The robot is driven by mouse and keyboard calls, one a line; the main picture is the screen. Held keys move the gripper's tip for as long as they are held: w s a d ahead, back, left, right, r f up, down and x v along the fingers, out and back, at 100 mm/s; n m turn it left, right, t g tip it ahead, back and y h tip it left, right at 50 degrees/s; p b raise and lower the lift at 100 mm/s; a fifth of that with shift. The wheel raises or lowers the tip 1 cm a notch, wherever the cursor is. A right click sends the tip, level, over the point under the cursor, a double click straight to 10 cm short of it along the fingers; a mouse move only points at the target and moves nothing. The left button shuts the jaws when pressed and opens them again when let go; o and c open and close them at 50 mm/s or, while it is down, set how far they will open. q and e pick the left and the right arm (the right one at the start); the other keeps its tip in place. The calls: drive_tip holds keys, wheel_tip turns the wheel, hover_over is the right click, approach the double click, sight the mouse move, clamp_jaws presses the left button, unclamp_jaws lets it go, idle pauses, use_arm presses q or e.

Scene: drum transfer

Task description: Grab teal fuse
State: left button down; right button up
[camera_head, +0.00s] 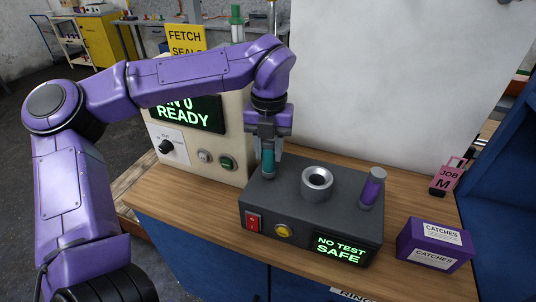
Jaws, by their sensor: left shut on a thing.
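The teal fuse (268,161) is upright between the fingers of my left gripper (267,150), which is shut on it. The fuse is at the back left of the dark grey test box (280,200). I cannot tell whether its lower end touches the box top. A purple fuse (372,188) with grey ends stands upright at the right of the same box. A metal ring socket (317,181) sits between the two fuses. My right gripper is not in view.
A beige machine (228,125) with a green "READY" screen stands behind and left of the box. A purple "CATCHES" carton (434,246) and a pink "JOB M" tag (448,178) are on the right of the wooden bench (185,217). A white panel rises behind.

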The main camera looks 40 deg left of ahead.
use_arm(q)
drive_tip(key=s+a+r, duration=0.7)
drive_tip(key=a+r, duration=0.4)
drive_tip(key=a, duration=0.1)
drive_tip(key=shift+r, duration=0.25)
